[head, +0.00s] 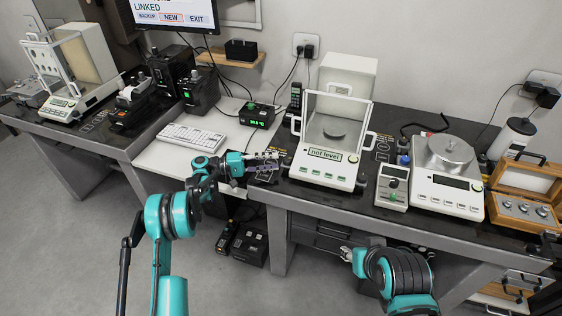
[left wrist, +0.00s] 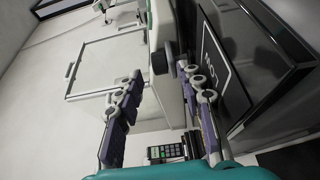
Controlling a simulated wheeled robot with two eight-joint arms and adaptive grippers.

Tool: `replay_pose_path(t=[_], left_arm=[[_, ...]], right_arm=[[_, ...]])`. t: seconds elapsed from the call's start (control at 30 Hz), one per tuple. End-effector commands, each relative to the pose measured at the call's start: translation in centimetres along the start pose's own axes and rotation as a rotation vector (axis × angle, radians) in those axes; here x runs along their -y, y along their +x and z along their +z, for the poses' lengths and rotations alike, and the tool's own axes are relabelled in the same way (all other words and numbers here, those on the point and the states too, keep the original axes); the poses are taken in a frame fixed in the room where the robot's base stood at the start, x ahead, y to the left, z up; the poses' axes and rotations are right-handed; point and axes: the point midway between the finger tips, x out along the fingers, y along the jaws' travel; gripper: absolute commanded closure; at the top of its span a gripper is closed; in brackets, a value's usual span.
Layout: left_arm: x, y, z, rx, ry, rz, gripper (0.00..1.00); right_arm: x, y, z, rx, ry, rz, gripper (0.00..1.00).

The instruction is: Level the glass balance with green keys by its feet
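The glass balance (head: 327,168) stands in the middle of the dark tables in the head view. It has a white base, a glass case and a round pan, and its display (head: 325,154) reads "not level". In the left wrist view its white body and glass case (left wrist: 112,62) show sideways. My left gripper (head: 266,163) is beside its front left corner. In the left wrist view the fingers (left wrist: 160,98) are apart, with a dark rounded knob, probably a foot (left wrist: 169,54), just beyond them. My right gripper (head: 346,254) is low before the table; its fingers are too small to judge.
A small grey device (head: 392,188) and a white top-pan balance (head: 444,190) stand to the right. A wooden weight box (head: 524,195) is farther right. A keyboard (head: 192,138) lies left on the white desk. Another glass-cased balance (head: 62,108) stands far left.

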Motion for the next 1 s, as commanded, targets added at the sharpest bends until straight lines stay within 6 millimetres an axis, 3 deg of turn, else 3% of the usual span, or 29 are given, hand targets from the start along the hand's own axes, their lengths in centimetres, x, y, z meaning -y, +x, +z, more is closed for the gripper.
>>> replay_pose_path(t=[0.2,0.4,1.0], left_arm=[[0.0,-4.8,-0.1,-0.003,0.0,0.0,0.62],[0.0,-7.0,0.0,0.0,0.0,0.0,0.62],[-0.2,-7.3,0.0,-0.001,-0.001,-0.004,0.62]], right_arm=[[0.0,0.0,0.0,0.0,0.0,0.0,0.6],[0.0,0.0,0.0,0.0,0.0,0.0,0.6],[0.0,0.0,0.0,0.0,0.0,0.0,0.6]])
